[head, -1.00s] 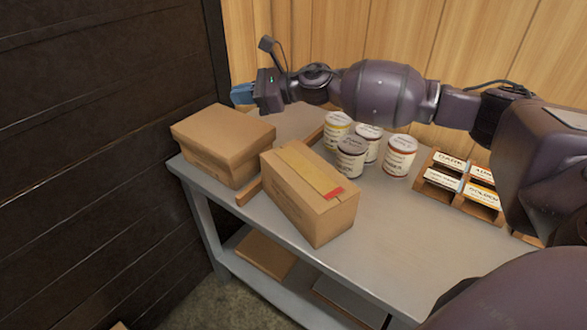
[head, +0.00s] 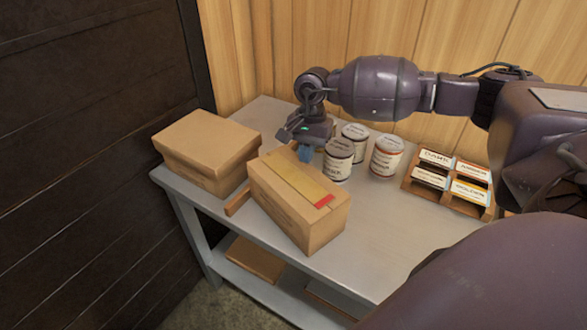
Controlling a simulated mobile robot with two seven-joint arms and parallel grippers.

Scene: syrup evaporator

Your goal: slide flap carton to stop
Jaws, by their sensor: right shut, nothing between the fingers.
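A brown carton (head: 285,215) with a yellow strip and a red mark along its top stands on the grey table, set at an angle. A wooden strip (head: 238,201) shows at its left side and runs out of sight behind it. I cannot tell whether they touch. A second closed brown carton (head: 207,152) stands to the left, beyond the strip. My right gripper (head: 305,153) is shut and empty, pointing down with blue fingertips just behind the far end of the marked carton. I cannot tell whether it touches the carton. My left gripper is out of view.
Several labelled jars stand close right of the gripper, such as the front jar (head: 338,160) and the right jar (head: 386,157). A wooden label rack (head: 450,186) lies farther right. The grey table (head: 375,225) is clear in front of the jars.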

